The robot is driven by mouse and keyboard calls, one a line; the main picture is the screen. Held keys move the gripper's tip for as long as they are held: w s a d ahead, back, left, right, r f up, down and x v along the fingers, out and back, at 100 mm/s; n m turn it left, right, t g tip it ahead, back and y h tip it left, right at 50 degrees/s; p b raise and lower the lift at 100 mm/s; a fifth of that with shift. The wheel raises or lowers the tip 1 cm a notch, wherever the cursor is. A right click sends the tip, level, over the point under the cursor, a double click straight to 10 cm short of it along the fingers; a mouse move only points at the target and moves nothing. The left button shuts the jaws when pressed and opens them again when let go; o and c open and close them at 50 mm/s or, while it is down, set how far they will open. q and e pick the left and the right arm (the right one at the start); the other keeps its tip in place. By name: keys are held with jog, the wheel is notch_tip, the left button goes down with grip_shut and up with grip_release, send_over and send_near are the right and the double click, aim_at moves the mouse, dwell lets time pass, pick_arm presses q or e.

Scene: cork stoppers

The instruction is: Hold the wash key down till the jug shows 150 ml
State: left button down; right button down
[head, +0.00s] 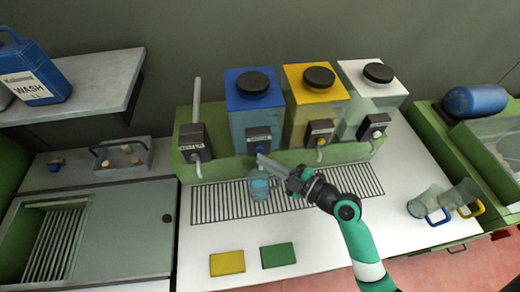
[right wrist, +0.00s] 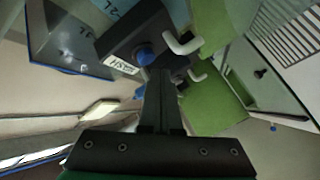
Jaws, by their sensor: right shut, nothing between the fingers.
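The wash key is a blue round button (right wrist: 146,57) on a dark block labelled WASH (right wrist: 120,64); that block (head: 258,134) is on the front of the blue dispenser (head: 255,105). My right gripper (head: 261,158) is shut and empty, its tips just below the block. In the right wrist view its fingertips (right wrist: 160,72) are at the blue key; I cannot tell whether they press it. The clear jug (head: 262,187) stands on the slatted drain under the blue dispenser, partly behind my gripper. Its liquid level is too small to read. My left gripper is not in view.
Yellow (head: 318,100) and white (head: 374,98) dispensers stand to the right. Two clear jugs (head: 430,204) are at the counter's right edge. A yellow sponge (head: 227,263) and a green one (head: 278,255) lie in front. A blue WASH can (head: 32,70) stands on the shelf.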

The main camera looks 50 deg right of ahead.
jog(key=s+a, duration=0.1)
jog(key=s, duration=0.1)
jog(key=s+a, duration=0.2)
jog(key=shift+a, duration=0.1)
jog(key=shift+w, duration=0.1)
dwell(0.9)
